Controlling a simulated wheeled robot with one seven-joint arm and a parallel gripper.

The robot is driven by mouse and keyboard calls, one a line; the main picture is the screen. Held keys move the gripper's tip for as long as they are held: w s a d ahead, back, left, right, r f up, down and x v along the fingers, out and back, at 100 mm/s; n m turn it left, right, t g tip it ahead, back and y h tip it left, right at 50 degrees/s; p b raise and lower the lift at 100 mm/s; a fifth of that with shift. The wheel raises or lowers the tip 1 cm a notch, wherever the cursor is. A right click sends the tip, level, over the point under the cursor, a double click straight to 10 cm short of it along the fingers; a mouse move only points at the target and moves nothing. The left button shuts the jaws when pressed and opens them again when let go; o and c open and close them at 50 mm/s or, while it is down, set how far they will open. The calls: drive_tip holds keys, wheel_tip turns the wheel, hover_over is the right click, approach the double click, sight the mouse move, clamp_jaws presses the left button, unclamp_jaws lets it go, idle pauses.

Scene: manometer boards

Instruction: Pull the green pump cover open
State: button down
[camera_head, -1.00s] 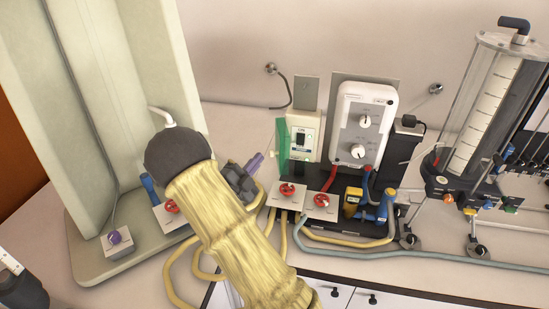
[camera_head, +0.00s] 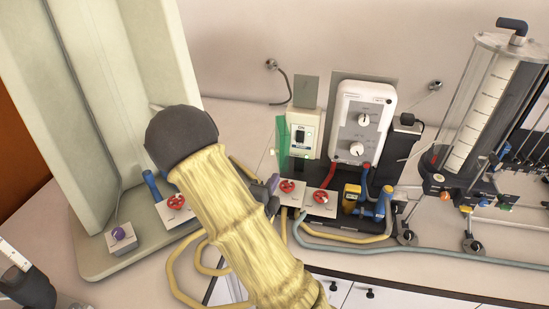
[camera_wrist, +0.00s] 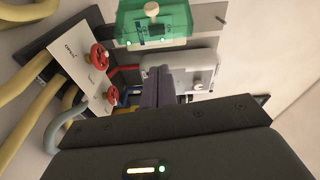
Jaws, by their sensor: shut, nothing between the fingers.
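The green pump cover (camera_head: 283,146) is a see-through green piece at the left side of the white switch box (camera_head: 303,133) on the back wall. The wrist view shows the cover (camera_wrist: 179,14) at the top, with a pale knob (camera_wrist: 152,9) on it. How far it stands open is hard to tell. My gripper (camera_head: 272,184) is shut and empty, its purple fingertips low in front of the cover. In the wrist view, the fingers (camera_wrist: 158,78) point up at the cover, apparently apart from it. My forearm hides part of the bench.
Red valves (camera_head: 288,186) on white plates stand below the cover, with yellow hoses nearby. A white control unit (camera_head: 362,122) is to the right. A clear measuring cylinder (camera_head: 484,115) stands farther right. A pale upright panel (camera_head: 120,90) rises at left.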

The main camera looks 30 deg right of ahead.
sight(279, 151)
drive_tip(key=w+d+p, duration=0.1)
drive_tip(key=w+p, duration=0.1)
drive_tip(key=w, duration=0.1)
drive_tip(key=w+d+p, duration=0.4)
drive_tip(key=w, duration=0.1)
drive_tip(key=shift+w+d+f, duration=0.15)
drive_tip(key=shift+w, duration=0.2)
drive_tip(key=shift+w+a, duration=0.2)
drive_tip(key=shift+w, duration=0.05)
drive_tip(key=shift+w+f, duration=0.1)
drive_tip(key=shift+f, duration=0.1)
drive_tip(key=shift+w+d, duration=0.1)
drive_tip(key=shift+d, duration=0.05)
